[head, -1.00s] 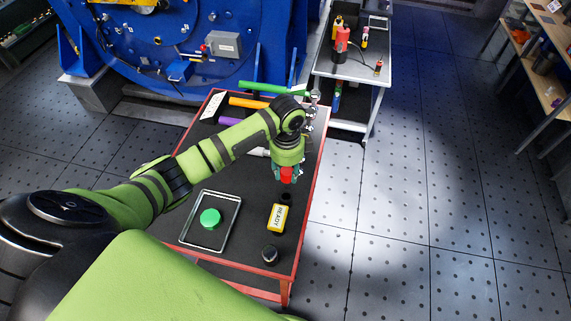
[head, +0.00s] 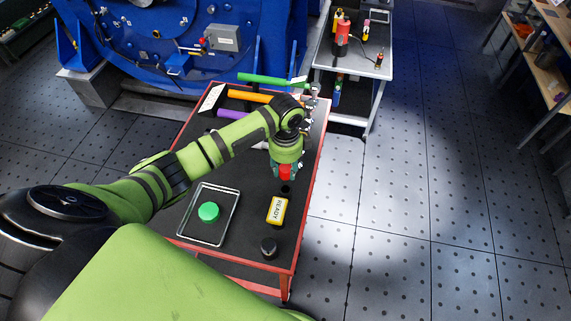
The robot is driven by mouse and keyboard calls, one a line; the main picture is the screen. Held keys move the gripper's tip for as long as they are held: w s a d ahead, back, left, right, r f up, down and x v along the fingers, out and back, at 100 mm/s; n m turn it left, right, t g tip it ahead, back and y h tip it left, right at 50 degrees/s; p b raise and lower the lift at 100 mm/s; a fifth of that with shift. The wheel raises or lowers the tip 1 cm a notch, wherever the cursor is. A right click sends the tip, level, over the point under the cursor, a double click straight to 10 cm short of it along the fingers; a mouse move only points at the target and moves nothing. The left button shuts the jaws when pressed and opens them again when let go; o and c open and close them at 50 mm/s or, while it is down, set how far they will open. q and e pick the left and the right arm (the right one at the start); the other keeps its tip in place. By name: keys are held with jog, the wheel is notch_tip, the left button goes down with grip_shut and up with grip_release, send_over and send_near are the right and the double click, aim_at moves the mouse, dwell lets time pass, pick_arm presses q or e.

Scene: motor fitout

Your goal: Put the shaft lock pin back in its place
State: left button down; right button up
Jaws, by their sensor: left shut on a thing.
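My left gripper (head: 286,176) is shut on a red thing (head: 285,172), probably the shaft lock pin; only its red part shows between the fingers. It points down over the dark top of the red-edged table (head: 240,262). A small dark round spot (head: 285,189) lies just below the gripper in the picture; I cannot tell whether it is a hole or a holder, or whether the red thing touches it. My right gripper is not in view.
A yellow READY block (head: 277,210), a black knob (head: 268,247) and a tray (head: 184,233) with a green disc (head: 208,212) are on the table. Coloured-handled tools (head: 250,96) lie behind my arm. A blue machine (head: 130,50) and grey cart (head: 365,62) stand beyond.

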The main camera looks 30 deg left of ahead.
aim_at(285, 183)
pick_arm(q)
jog(key=shift+f+b, duration=0.4)
jog(key=shift+f, duration=0.9)
jog(key=shift+p, duration=0.9)
dwell(0.7)
jog(key=shift+f+b, duration=2)
jog(key=shift+f, duration=0.85)
jog(key=c, duration=0.7)
grip_release()
jog(key=shift+r, duration=0.1)
notch_tip(285, 183, up, 12)
jog(key=shift+r, duration=0.1)
